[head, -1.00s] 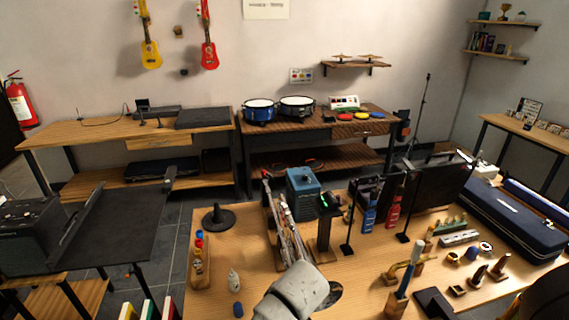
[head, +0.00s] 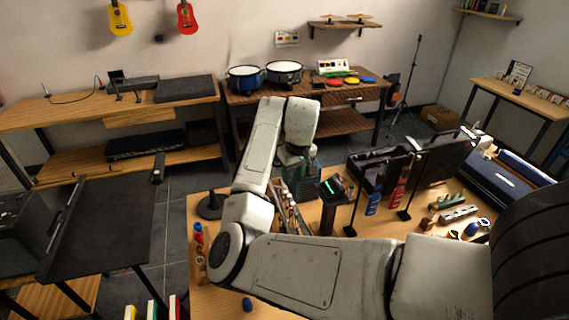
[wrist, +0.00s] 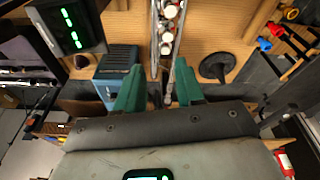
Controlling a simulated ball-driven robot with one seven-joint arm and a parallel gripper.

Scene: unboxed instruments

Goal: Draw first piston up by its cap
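The silver valved instrument lies along a stand on the wooden table; in the head view its tubes (head: 285,208) show partly behind my arm. In the wrist view the instrument (wrist: 154,40) runs up from between my fingers, with a row of pale round caps (wrist: 168,26) beyond the fingertips. I cannot tell which cap is the first piston's. My gripper (wrist: 158,72) has two green fingers spread apart, one on each side of the instrument's line. No cap is visibly held. Contact with the instrument cannot be judged. In the head view my arm largely hides the gripper.
A blue box (wrist: 117,62) and a device with green digits (wrist: 68,20) stand close on one side in the wrist view. A dark round base (wrist: 216,66) stands on the other.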

